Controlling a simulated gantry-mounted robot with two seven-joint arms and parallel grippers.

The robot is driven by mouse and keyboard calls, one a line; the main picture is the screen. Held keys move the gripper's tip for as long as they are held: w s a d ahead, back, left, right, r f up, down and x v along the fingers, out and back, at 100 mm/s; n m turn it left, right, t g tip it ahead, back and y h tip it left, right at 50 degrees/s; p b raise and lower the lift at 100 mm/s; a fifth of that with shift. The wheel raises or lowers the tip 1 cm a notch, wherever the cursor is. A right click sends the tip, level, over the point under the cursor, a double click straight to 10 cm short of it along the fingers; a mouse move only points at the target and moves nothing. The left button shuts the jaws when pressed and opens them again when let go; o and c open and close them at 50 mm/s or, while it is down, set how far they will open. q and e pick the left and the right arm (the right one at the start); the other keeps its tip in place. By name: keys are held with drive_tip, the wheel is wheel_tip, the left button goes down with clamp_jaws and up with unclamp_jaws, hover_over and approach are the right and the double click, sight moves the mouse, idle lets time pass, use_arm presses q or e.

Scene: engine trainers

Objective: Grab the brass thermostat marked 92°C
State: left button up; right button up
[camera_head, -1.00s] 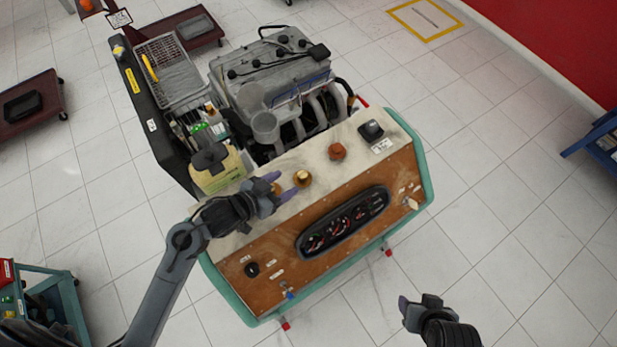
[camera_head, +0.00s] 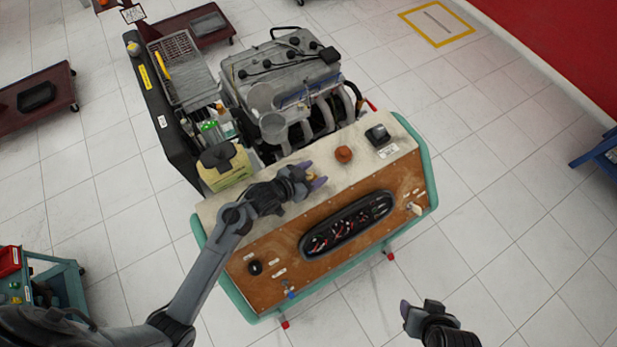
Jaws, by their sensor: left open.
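My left gripper (camera_head: 318,176) is open over the pale top ledge of the engine trainer's panel. A brass thermostat (camera_head: 309,171) shows in part at its fingers, mostly covered by them; I cannot tell whether they touch it. A reddish-brown, copper-like part (camera_head: 344,154) stands apart to the right on the same ledge. No 92°C marking can be read on any part. The ledge under my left gripper and forearm is hidden. My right gripper (camera_head: 418,312) is at the lower right over the floor, far from the parts; its finger opening is unclear.
The panel (camera_head: 285,262) carries a gauge cluster (camera_head: 347,223), switches and labels. A black knobbed device (camera_head: 378,135) sits at the ledge's right end. A yellowish container (camera_head: 226,167) stands at its left, with the engine (camera_head: 280,75) behind. Open floor lies to the right.

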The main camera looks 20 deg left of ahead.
use_arm(q)
drive_tip(key=shift+c, duration=0.4)
drive_tip(key=shift+f, duration=0.1)
drive_tip(key=c, duration=1)
drive_tip(key=shift+o, duration=0.2)
